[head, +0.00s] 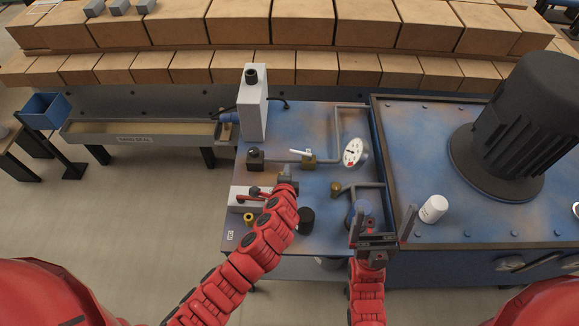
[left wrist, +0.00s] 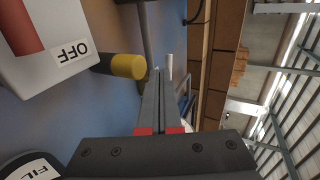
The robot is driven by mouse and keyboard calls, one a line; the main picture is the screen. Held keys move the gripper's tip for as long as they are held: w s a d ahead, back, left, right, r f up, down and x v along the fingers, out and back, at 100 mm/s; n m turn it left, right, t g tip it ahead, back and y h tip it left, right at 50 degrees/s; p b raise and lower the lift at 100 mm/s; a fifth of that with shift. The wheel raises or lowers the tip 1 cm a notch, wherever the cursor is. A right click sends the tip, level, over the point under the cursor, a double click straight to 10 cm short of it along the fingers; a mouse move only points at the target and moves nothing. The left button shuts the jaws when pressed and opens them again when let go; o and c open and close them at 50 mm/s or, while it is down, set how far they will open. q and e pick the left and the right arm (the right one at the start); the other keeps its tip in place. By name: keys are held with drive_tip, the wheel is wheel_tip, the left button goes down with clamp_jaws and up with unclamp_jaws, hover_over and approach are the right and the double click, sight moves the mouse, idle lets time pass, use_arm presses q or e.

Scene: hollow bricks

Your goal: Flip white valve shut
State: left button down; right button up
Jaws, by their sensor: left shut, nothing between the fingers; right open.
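The white valve is a brass body (head: 309,161) on a pipe with a white lever (head: 298,152) pointing left in the head view. In the left wrist view the white lever (left wrist: 169,66) shows as a small upright strip just beyond my fingertips. My left gripper (head: 287,172) is shut and empty, in front of the valve and slightly left of it. In the left wrist view its fingers (left wrist: 158,85) lie together; I cannot tell whether they touch the lever. My right gripper (head: 382,222) is open and empty, over the right part of the blue bench.
A round gauge (head: 354,152) stands right of the valve. A tall grey box (head: 253,105) stands behind left. A white box with an OFF label (left wrist: 70,52) and a yellow-ended cylinder (left wrist: 129,67) are near my left gripper. A white can (head: 433,209) stands at right.

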use_arm(q)
drive_tip(key=v, duration=0.3)
drive_tip(key=a+v, duration=0.1)
drive_tip(key=v, duration=0.1)
drive_tip(key=shift+s+r+b, duration=0.2)
drive_tip(key=shift+b, duration=0.2)
